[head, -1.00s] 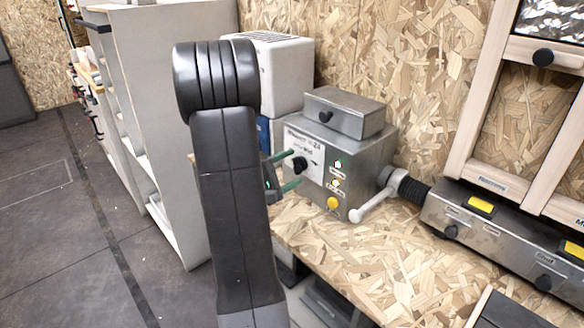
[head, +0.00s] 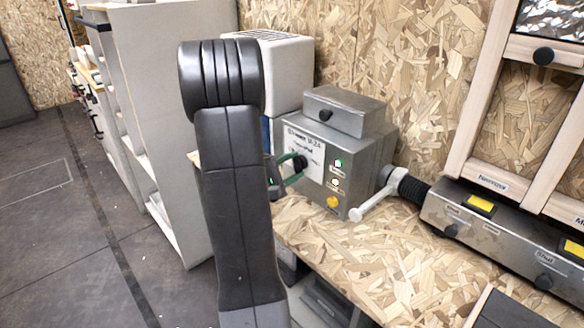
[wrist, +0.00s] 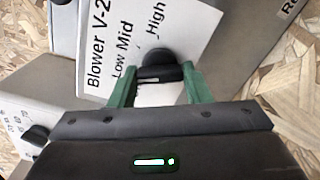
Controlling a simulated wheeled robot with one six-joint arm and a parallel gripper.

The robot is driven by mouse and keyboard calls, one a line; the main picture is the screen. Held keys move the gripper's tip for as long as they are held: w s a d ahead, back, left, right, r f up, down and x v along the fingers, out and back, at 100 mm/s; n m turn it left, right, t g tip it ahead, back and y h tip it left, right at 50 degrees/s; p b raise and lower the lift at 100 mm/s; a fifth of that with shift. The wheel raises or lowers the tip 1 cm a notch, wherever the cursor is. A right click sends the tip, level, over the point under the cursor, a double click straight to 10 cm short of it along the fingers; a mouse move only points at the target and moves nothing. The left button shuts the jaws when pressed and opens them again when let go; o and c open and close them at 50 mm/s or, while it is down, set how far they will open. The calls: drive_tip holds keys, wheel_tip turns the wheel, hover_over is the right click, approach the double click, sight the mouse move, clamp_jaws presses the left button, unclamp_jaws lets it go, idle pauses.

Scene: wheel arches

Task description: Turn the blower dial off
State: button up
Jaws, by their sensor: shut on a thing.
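The blower box (head: 357,186) is a grey metal box on the bench, with a white label reading "Blower" and Low, Mid and High. Its black dial (wrist: 157,58) sits on that label. In the head view the dial (head: 300,162) is partly covered by my green fingers. My gripper (wrist: 161,76) is shut on the dial, one green finger on each side. My gripper also shows in the head view (head: 295,168), in front of the box face; my dark arm hides part of it. The Off mark is not visible.
A green light (head: 338,163) and a yellow button (head: 333,202) are on the box face. A pale lever (head: 374,200) and a black hose (head: 412,188) are at its right. A control panel (head: 500,232) lies further right. The bench front (head: 375,265) is clear.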

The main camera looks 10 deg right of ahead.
drive_tip(key=n+b, duration=0.1)
drive_tip(key=n, duration=0.3)
drive_tip(key=shift+n+p, duration=0.3)
drive_tip(key=shift+n, duration=2)
drive_tip(key=o, duration=1)
drive_tip(key=v, duration=1.3)
drive_tip(key=shift+s+a, duration=0.25)
drive_tip(key=shift+a, duration=0.1)
